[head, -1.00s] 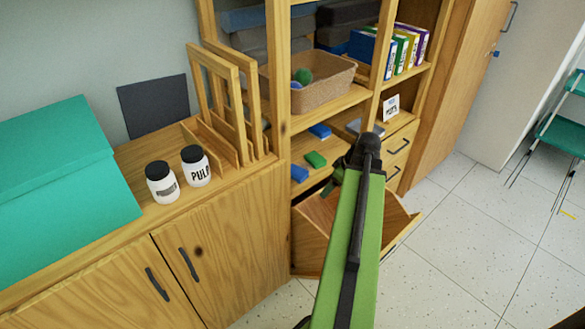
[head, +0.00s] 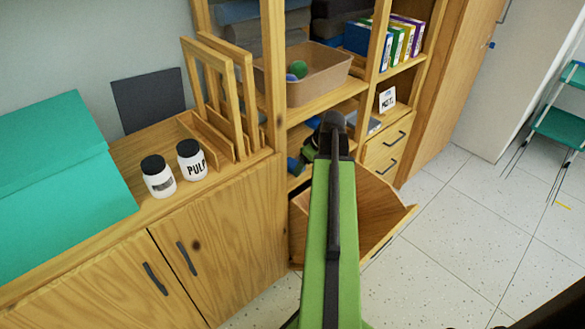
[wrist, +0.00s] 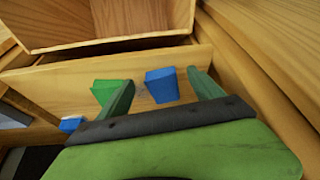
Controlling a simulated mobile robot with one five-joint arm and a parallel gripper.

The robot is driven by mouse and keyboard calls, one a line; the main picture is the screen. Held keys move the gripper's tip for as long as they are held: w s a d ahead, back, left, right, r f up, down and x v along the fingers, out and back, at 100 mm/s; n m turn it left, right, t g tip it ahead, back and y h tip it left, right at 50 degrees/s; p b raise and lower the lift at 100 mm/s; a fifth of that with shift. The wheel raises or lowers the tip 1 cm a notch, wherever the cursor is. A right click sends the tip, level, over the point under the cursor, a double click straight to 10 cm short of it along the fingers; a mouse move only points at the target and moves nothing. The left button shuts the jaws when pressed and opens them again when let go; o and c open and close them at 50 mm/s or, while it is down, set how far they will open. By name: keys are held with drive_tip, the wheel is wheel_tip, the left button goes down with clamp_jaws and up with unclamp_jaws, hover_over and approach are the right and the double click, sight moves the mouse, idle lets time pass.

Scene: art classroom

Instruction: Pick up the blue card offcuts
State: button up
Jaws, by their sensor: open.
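My gripper (wrist: 161,79) is open in the wrist view, with its two green fingers apart. A small blue block-like piece (wrist: 163,86) lies on the wooden shelf, in view between the fingertips; I cannot tell whether they touch it. It also shows in the head view (head: 295,167), left of my arm's end. A green piece (wrist: 104,90) lies just left of the left finger, partly behind it. A second blue piece (wrist: 71,124) lies farther left; in the head view it is partly hidden by my arm (head: 313,122).
A tilted-open wooden bin (head: 378,215) sits below the shelf. A brown basket (head: 318,88) with balls stands on the shelf above. Cabinet uprights flank the opening. Two white jars (head: 191,161) stand on the cabinet top at left. The floor at right is mostly clear.

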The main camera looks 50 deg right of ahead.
drive_tip(key=shift+w, duration=1.25)
wheel_tip(320, 180, down, 3)
drive_tip(key=b, duration=0.2)
drive_tip(key=shift+w+r+b, duration=0.15)
drive_tip(key=shift+r+b, duration=0.05)
drive_tip(key=shift+b, duration=0.1)
drive_tip(key=shift+w+a+f+b, duration=0.1)
drive_tip(key=shift+w+f+b, duration=0.05)
drive_tip(key=shift+f+b, duration=0.15)
drive_tip(key=shift+r, duration=0.2)
drive_tip(key=shift+c, duration=0.3)
drive_tip(key=c, duration=1.3)
drive_tip(key=shift+r+p, duration=0.4)
drive_tip(key=shift+p, duration=0.2)
drive_tip(key=shift+c, duration=0.2)
drive_tip(key=s+d, duration=0.1)
drive_tip(key=s, duration=1.7)
drive_tip(key=shift+d+r+p, duration=0.15)
drive_tip(key=shift+r+p, duration=0.2)
